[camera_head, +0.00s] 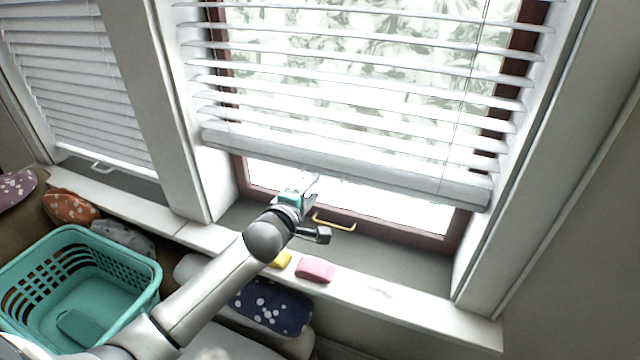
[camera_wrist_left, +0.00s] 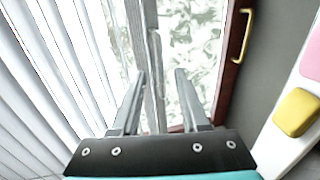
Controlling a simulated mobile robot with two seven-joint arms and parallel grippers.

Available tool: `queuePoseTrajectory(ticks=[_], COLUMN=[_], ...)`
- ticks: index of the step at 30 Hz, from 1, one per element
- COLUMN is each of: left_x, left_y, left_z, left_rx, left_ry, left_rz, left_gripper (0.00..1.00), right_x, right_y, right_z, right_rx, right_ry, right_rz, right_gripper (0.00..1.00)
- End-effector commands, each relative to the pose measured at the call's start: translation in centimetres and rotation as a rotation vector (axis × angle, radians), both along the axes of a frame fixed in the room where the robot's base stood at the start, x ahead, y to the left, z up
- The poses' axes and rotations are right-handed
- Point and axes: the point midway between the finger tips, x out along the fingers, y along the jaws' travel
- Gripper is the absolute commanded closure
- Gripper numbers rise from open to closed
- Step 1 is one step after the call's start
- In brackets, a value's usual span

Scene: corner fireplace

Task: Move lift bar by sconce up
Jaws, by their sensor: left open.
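The lift bar (camera_head: 400,184) is the thick white bottom rail of the raised blind on the larger window. It hangs slightly tilted in the picture, above a strip of bare glass. My left gripper (camera_head: 312,182) is at the bar's lower edge, left of its middle. In the left wrist view the open fingers (camera_wrist_left: 160,85) reach toward the bar (camera_wrist_left: 149,45), which runs between their tips. I cannot tell whether either finger touches it. No sconce is in view. My right gripper is not in view.
A brass window handle (camera_head: 334,223) sits just right of my left gripper. A pink block (camera_head: 315,269) and a yellow block (camera_head: 282,259) lie on the sill. A teal basket (camera_head: 140,265) and cushions stand at the left. Another blind (camera_head: 85,95) hangs lower at the left.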

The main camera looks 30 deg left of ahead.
Motion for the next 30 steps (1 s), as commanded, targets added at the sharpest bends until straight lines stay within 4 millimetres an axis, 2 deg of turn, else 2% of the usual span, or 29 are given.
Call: queuePoseTrajectory(ticks=[3, 10, 15, 24, 25, 30], left_x=[1.7, 3.9, 4.6, 4.7, 4.7, 4.7], left_y=[0.1, 0.2, 0.2, 0.3, 0.3, 0.2], left_z=[-0.4, -0.9, -1.0, -1.0, -1.0, -1.0], left_rx=[0.000, 0.001, 0.001, 0.000, 0.001, 0.000], left_ry=[-0.001, -0.001, 0.000, 0.000, 0.000, 0.000], left_rz=[0.000, 0.000, -0.001, -0.001, -0.001, -0.001], left_gripper=[0.55, 0.55, 0.55, 0.55, 0.56, 0.76], right_x=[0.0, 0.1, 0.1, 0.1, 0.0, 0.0], right_y=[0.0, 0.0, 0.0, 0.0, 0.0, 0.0], right_z=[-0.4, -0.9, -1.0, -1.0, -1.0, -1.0], right_rx=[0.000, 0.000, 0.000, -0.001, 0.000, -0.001], right_ry=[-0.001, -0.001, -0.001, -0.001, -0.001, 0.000], right_rz=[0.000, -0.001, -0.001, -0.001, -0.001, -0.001], right_gripper=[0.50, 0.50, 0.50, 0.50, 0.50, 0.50])
